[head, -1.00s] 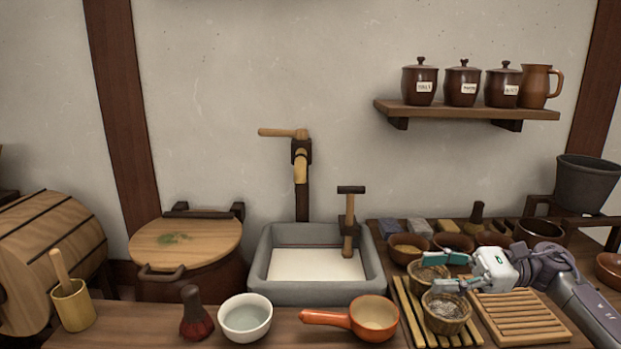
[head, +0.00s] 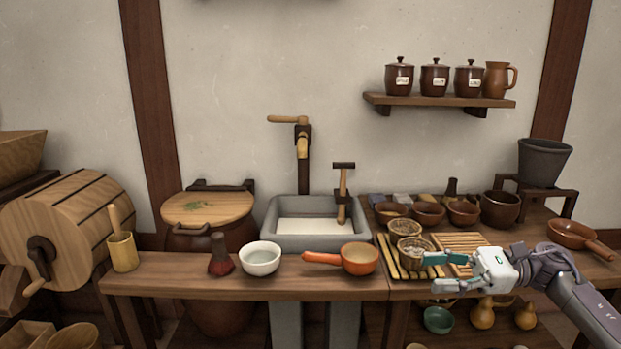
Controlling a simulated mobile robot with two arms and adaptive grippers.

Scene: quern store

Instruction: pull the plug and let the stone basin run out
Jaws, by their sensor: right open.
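The grey stone basin (head: 310,242) stands behind the front bench, under a wooden tap (head: 303,148). A pale, flat surface shows inside it; I cannot tell how deep the liquid is. A wooden plug (head: 342,196) with a dark T-shaped handle stands upright in the basin's right part; its lower end is hidden. My right gripper (head: 436,272) is open and empty, in front of the right-hand bench, to the right of and nearer than the basin. It is well apart from the plug. My left gripper is out of view.
An orange pan (head: 359,259), a white bowl (head: 260,259) and a dark red brush (head: 220,262) stand on the front bench before the basin. Baskets (head: 415,250), slatted racks (head: 460,240) and bowls crowd the right bench.

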